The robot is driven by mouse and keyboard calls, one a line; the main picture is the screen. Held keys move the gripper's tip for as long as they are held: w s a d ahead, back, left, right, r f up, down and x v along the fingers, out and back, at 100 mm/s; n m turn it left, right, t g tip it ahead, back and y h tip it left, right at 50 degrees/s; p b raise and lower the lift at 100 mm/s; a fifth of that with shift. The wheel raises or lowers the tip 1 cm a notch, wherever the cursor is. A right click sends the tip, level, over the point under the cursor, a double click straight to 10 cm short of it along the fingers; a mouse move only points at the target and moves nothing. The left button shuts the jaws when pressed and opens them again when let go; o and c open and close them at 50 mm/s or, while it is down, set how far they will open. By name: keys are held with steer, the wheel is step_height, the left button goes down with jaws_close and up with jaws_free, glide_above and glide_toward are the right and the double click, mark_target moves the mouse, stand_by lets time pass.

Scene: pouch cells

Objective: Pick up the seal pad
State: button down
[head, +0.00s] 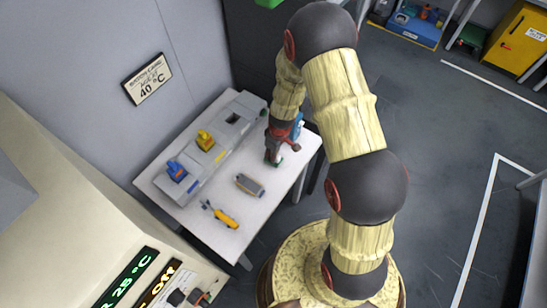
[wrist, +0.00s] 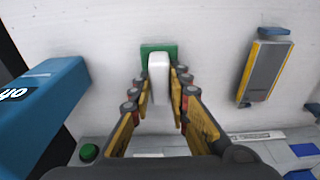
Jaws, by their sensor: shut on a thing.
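The seal pad appears to be the green plate with a white upright grip (wrist: 160,68) in the wrist view. My gripper (wrist: 157,84) has its yellow-and-black fingers on both sides of the white grip and is shut on it. In the head view my gripper (head: 274,152) is over the right part of the white table, and a small green edge of the pad (head: 279,163) shows below it. The fingers hide most of the pad there. I cannot tell whether the green plate touches the table.
The white table (head: 220,185) bears a long grey fixture (head: 222,142) with a yellow block (head: 205,140) and a blue block (head: 177,171). A grey-and-yellow device (wrist: 266,66) lies to the right in the wrist view. A blue box (wrist: 45,112) stands close on the left. A yellow-handled tool (head: 225,217) lies near the front.

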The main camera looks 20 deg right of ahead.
steer(key=shift+r, duration=0.5)
step_height(320, 180, up, 3)
steer(key=shift+f, duration=0.15)
steer(key=s+r, duration=0.9)
steer(key=s, duration=0.5)
steer(key=shift+a+r+p, duration=0.2)
steer(key=shift+a+p, duration=0.15)
steer(key=shift+p, duration=0.1)
steer(key=c, duration=2.2)
jaws_free()
jaws_close()
